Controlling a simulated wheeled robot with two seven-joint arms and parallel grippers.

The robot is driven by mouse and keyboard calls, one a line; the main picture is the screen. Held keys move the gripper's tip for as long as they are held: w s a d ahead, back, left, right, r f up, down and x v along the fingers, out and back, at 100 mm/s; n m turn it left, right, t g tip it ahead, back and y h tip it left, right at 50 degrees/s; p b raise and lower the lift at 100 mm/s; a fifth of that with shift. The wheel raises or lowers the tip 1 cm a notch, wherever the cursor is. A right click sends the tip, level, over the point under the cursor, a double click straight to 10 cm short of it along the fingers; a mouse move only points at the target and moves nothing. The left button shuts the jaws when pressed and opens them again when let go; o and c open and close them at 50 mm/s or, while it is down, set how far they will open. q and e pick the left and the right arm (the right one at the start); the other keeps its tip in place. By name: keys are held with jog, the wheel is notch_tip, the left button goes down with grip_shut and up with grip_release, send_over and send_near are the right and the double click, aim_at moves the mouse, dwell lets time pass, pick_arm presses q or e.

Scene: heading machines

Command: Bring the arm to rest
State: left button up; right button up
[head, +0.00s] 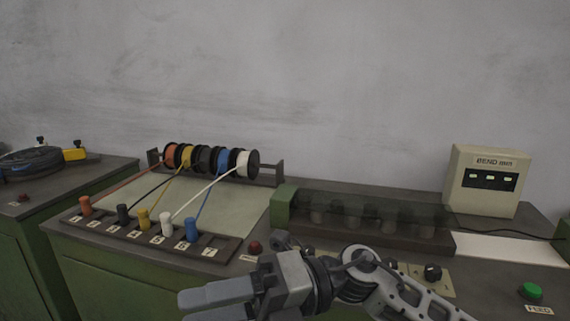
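My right arm (405,300) comes in from the lower right, in front of the bench. My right gripper (205,304) points left at the bottom of the head view, near the bench's front edge. Its two fingers lie close together in the picture, and the lower one is cut off by the frame edge. No object shows between them, and whether they are shut cannot be told. My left gripper is not in view.
Coloured wires run from spools (205,159) on a rack to plugs in a numbered strip (213,247). A dark-covered machine (360,212), a knob (432,272), a red button (255,247), a green button (531,291) and a "BEND" display box (487,180) stand right. Another bench (75,185) stands left.

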jog(key=w+d+f+m+t+h, duration=0.1)
jog(key=w+d+f+m+t, duration=0.25)
jog(key=m+t, duration=0.55)
jog(key=w+d+f+m+t+h, duration=0.2)
jog(key=d+m+t, duration=0.2)
jog(key=m+t, duration=0.55)
jog(key=w+d+f+m+t+h, duration=0.1)
jog(key=w+d+f+m+t, duration=0.15)
jog(key=m+t, duration=0.7)
jog(key=s+d+f+m+g+h, duration=0.3)
jog(key=s+d+f+m, duration=0.1)
jog(key=f, duration=0.3)
jog(key=s+d+f+m+g+h, duration=0.3)
jog(key=s+d+f+m+g, duration=0.1)
jog(key=f+m, duration=0.2)
jog(key=s+d+f+m+g+h+p, duration=0.1)
jog(key=s+d+f+m+g+h, duration=0.2)
jog(key=f, duration=0.6)
jog(key=shift+s+d+m+h, duration=0.5)
jog(key=shift+s+d+m, duration=0.05)
jog(key=shift+s+m, duration=0.4)
